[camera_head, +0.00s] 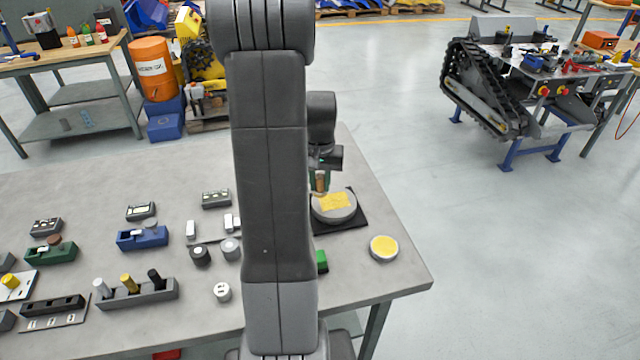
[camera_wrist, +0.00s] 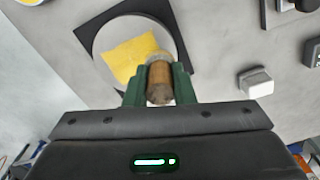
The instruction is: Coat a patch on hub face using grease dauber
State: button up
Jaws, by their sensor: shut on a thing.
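The hub (camera_head: 334,213) is a round light-grey disc on a black square mat (camera_head: 352,224) at the right part of the table. A yellow patch (camera_head: 335,201) covers much of its face; the patch also shows in the wrist view (camera_wrist: 130,56). My gripper (camera_head: 320,182) is over the hub's far edge. In the wrist view its green fingers (camera_wrist: 158,88) are shut on the grease dauber (camera_wrist: 160,84), a brown wooden cylinder with a paler end toward the hub. The dauber's tip is at the patch's edge; I cannot tell if it touches.
A round tin with yellow contents (camera_head: 384,247) stands near the table's right corner. A green block (camera_head: 321,262) is partly behind my arm. Several small holders, including a blue one (camera_head: 143,238) and a grey peg rack (camera_head: 137,292), fill the table's left side.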

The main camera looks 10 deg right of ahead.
jog(key=shift+a+r+p, duration=0.1)
jog(key=shift+r+p, duration=1.35)
jog(key=shift+r, duration=0.9)
jog(key=shift+f, duration=0.1)
